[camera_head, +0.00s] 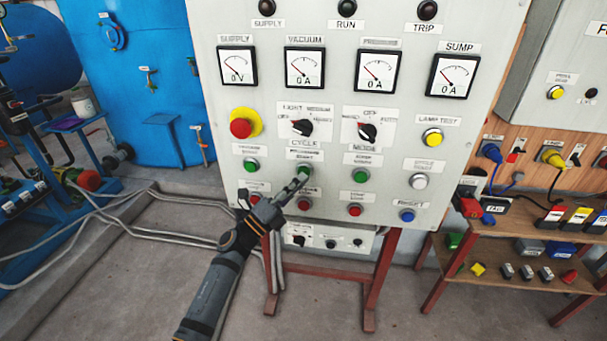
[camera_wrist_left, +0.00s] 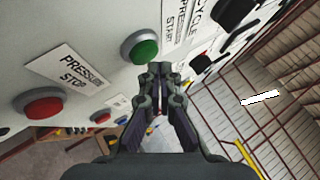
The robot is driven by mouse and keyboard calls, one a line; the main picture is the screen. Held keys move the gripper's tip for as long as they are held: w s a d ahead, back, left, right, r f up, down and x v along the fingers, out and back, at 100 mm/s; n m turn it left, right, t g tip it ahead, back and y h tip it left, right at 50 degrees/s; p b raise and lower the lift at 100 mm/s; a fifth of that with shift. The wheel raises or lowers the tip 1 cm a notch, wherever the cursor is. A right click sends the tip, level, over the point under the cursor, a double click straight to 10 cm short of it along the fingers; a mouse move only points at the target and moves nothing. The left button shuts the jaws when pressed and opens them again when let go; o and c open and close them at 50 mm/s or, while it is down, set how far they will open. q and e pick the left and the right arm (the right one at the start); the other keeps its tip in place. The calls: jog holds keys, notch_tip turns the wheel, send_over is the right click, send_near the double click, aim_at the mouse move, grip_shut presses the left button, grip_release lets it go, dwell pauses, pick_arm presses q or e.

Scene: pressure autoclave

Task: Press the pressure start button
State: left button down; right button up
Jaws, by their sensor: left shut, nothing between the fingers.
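The grey control panel (camera_head: 400,130) stands ahead. Its green pressure start button (camera_head: 304,171) sits below a white label in the middle left of the panel. My left gripper (camera_head: 301,179) is shut and empty, with its tips in front of the lower part of that button in the head view. In the left wrist view the green button (camera_wrist_left: 140,47) is beside the label PRESSURE START, just up and left of my closed fingertips (camera_wrist_left: 159,70). I cannot tell whether they touch it. My right gripper is not in view.
A red pressure stop button (camera_wrist_left: 42,106) is close by. Another green button (camera_head: 251,164) is to the left and one (camera_head: 361,175) to the right. A red emergency button (camera_head: 241,128) and rotary knobs (camera_head: 367,132) stick out above. A wooden shelf (camera_head: 530,230) stands right.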

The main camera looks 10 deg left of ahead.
pick_arm(q)
jog(key=shift+w, duration=0.65)
dwell(0.7)
jog(key=shift+s, duration=0.9)
jog(key=shift+s+d+p, duration=0.15)
jog(key=shift+s+p, duration=0.15)
jog(key=shift+s, duration=0.95)
jog(key=shift+s+d+p, duration=0.1)
jog(key=shift+s+p, duration=0.15)
jog(key=shift+s, duration=1)
